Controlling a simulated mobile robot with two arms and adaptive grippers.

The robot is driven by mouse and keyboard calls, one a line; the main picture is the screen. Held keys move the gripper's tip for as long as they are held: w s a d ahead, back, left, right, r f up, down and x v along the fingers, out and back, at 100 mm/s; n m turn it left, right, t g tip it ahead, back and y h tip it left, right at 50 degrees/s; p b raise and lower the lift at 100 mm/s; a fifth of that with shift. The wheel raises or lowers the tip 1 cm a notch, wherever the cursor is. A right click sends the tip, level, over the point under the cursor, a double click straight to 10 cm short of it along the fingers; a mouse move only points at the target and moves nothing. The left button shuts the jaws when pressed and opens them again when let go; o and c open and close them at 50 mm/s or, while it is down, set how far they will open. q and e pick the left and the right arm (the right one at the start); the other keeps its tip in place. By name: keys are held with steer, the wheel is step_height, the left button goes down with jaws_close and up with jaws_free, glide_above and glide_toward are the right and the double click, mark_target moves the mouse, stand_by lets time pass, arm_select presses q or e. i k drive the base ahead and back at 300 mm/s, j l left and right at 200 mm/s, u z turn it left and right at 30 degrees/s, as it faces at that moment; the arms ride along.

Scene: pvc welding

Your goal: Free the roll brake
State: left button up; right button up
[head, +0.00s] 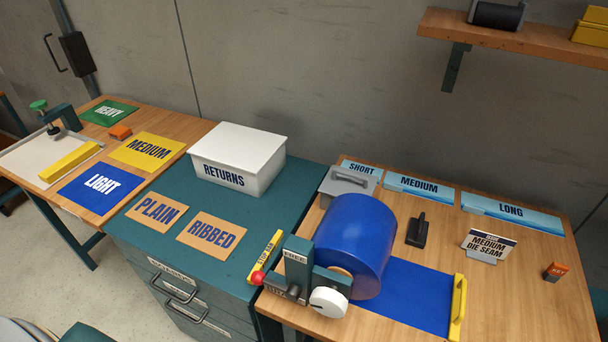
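The blue roll (355,245) sits on the wooden table at the right, with a blue sheet running from it to a yellow bar (458,306). At its left end stands a dark teal brake bracket (297,270) with a "FREE" label (295,256) at the top. A lever with a red knob (258,278) points left from a dark pivot (294,291), away from the "FREE" label. A second label beside the lever (277,289) is too small to read surely. Neither gripper is in view.
A yellow strip (265,256) stands close behind the red knob. A white "RETURNS" box (238,160) is on the teal cabinet. A black tool (418,230) and a "MEDIUM DIE SEAM" sign (487,246) are right of the roll.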

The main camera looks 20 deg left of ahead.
mark_target(294, 291)
steer(key=u, duration=0.9)
